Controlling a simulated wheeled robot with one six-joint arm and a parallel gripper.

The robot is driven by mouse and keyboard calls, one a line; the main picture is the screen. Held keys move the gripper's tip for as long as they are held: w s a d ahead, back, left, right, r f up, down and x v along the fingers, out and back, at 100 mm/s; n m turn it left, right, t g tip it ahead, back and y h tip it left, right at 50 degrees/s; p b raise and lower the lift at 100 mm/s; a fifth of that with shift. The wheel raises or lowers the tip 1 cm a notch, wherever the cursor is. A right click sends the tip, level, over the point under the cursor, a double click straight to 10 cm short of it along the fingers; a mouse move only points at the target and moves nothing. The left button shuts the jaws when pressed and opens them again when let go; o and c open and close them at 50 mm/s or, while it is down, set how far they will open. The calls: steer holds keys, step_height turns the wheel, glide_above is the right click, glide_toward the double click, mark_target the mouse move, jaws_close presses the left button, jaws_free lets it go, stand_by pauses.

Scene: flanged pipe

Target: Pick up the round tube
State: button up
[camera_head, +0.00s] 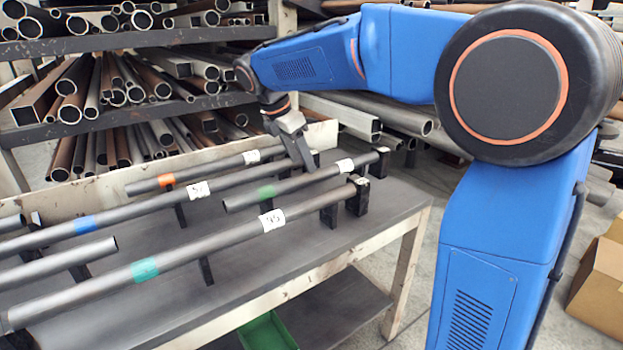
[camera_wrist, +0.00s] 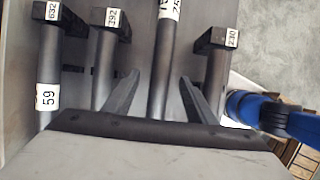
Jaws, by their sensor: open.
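Several grey round tubes lie side by side on black supports on the table. One long tube with a blue band (camera_head: 140,214) and a white label runs toward my gripper (camera_head: 304,157). My gripper is open and stands over the tubes near their right ends. In the wrist view, a dark round tube (camera_wrist: 160,65) with a white label at the top shows in the gap between the two fingers of my gripper (camera_wrist: 162,85). I cannot tell how far the fingertips are above it. My gripper holds nothing.
Neighbouring tubes flank the gap: one on the left (camera_wrist: 103,60) and one on the right (camera_wrist: 215,75). The front tube has a green band (camera_head: 110,284). Racks of pipes (camera_head: 110,85) stand behind the table (camera_head: 330,245). A cardboard box (camera_head: 600,285) is at right.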

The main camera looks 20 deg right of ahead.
mark_target(311, 178)
steer(key=shift+x, duration=2.85)
steer(key=shift+s+d, duration=0.1)
steer(key=shift+d, duration=0.05)
jaws_close()
